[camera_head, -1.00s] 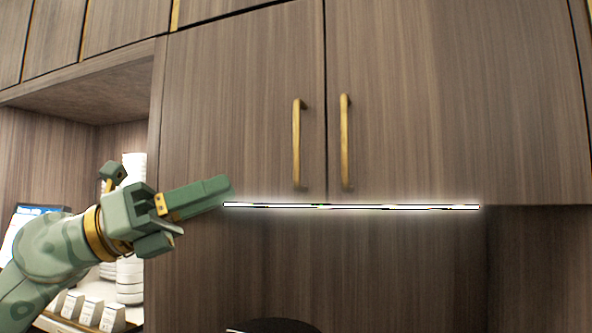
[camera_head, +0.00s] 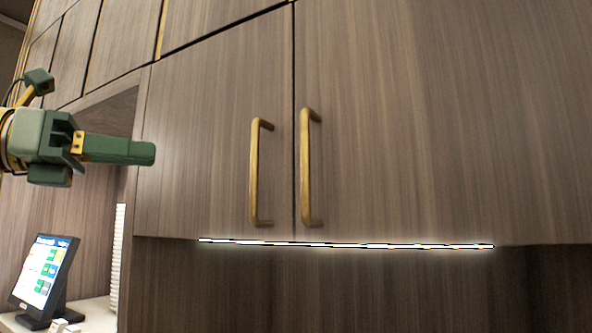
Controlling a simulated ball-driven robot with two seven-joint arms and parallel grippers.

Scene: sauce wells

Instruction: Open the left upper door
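The left upper door (camera_head: 205,130) is a brown wood-grain cabinet door, shut flush beside the right upper door (camera_head: 430,130). Its brass bar handle (camera_head: 255,172) stands upright near its right edge. The right door's matching handle (camera_head: 307,168) is just across the seam. My green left gripper (camera_head: 150,153) is at the left, in front of the left door's left edge, pointing right. It is well apart from the handle and holds nothing visible. Its fingers overlap in this side view, so I cannot tell its opening. My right gripper is not in view.
A lit strip (camera_head: 345,245) runs under the doors. At the lower left, a tablet screen (camera_head: 45,272) stands on a white counter (camera_head: 95,314) beside a white stack (camera_head: 118,262). The space in front of both handles is clear.

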